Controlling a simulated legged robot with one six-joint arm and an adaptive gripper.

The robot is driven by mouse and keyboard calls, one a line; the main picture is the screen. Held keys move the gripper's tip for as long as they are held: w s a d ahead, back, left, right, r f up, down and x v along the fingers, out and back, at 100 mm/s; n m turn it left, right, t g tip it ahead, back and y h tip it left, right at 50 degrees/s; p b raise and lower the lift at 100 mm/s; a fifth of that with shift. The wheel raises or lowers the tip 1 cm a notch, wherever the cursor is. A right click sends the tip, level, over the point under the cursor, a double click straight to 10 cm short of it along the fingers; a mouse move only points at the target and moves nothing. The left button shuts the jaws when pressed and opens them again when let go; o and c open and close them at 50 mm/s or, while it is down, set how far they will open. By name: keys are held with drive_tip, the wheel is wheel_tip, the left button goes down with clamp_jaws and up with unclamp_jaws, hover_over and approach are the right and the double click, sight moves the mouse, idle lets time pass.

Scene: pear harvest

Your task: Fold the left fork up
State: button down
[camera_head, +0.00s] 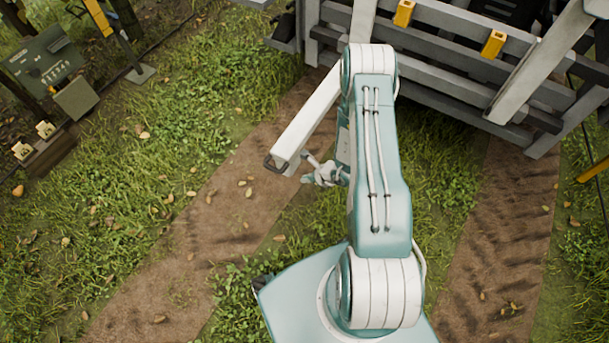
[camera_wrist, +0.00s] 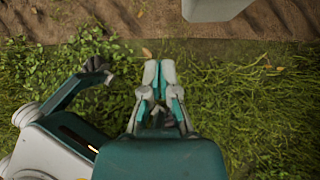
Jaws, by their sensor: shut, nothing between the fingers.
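The left fork (camera_head: 308,122) is a long pale grey beam, lowered and sticking out from the machine toward me in the head view. A dark loop handle (camera_head: 275,163) is on its near end. My arm hides where the fork joins the machine. My gripper (camera_head: 312,162) is beside the fork's near end, to its right, and looks apart from it. In the wrist view my gripper's fingers (camera_wrist: 159,72) are together with nothing between them. A pale block, likely the fork's end (camera_wrist: 215,8), shows at the top edge, beyond and right of the fingertips.
The machine's grey slatted frame (camera_head: 440,50) with yellow brackets (camera_head: 404,13) spans the top right. Another pale beam (camera_head: 540,65) slants upright on its right. Grass and dirt tracks (camera_head: 185,255) at lower left are clear.

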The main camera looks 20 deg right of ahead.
drive_tip(key=w+a+f, duration=0.1)
drive_tip(key=w+a, duration=0.3)
drive_tip(key=w, duration=0.1)
drive_tip(key=shift+f, duration=0.4)
drive_tip(key=shift+w, duration=0.1)
